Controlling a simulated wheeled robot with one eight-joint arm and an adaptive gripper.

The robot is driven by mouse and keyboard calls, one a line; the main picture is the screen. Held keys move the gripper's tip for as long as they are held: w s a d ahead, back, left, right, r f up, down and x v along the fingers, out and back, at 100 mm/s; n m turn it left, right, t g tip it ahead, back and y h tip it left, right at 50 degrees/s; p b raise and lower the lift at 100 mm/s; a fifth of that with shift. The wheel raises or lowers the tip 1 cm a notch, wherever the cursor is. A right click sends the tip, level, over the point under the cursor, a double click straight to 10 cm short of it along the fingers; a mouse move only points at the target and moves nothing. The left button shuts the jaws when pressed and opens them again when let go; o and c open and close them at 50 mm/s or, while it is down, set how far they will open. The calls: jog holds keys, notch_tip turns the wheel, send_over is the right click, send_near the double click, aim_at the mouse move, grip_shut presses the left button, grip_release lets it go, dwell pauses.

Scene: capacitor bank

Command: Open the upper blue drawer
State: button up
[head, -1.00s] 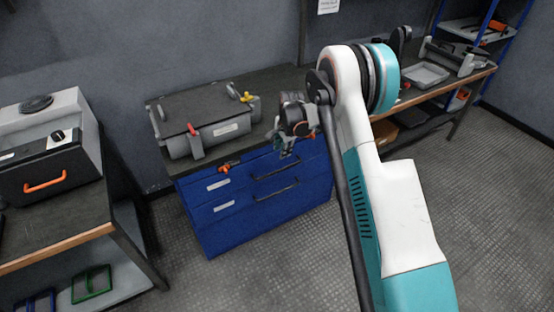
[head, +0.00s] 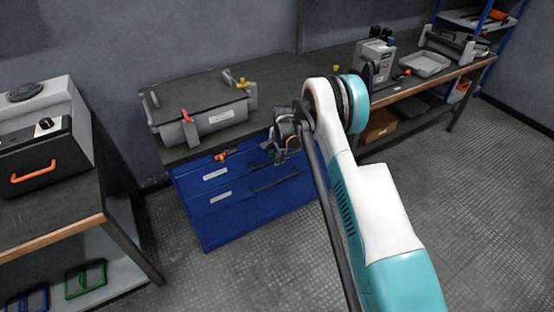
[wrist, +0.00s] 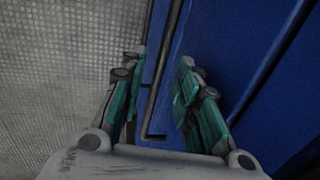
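The blue drawer unit stands under the bench, with an upper drawer (head: 238,171) and a lower drawer (head: 240,200), each with a pale label. Both look shut. My gripper (head: 271,154) is in front of the upper drawer's right part and hides most of its handle. The lower handle (head: 275,181) shows below it. In the wrist view my gripper (wrist: 162,64) is open, with a dark bar handle (wrist: 163,75) running between its two teal fingers. The fingers stand apart from each other, one on each side of the bar. Contact with the bar cannot be told.
A grey case (head: 200,110) with red and yellow clamps lies on the bench above the drawers. An orange-and-black item (head: 226,155) sits near the bench edge. A side table with an orange-handled box (head: 42,155) stands at left. The floor before the drawers is clear.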

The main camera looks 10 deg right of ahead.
jog(key=shift+f, duration=0.25)
grip_shut()
jog(key=shift+s, duration=0.1)
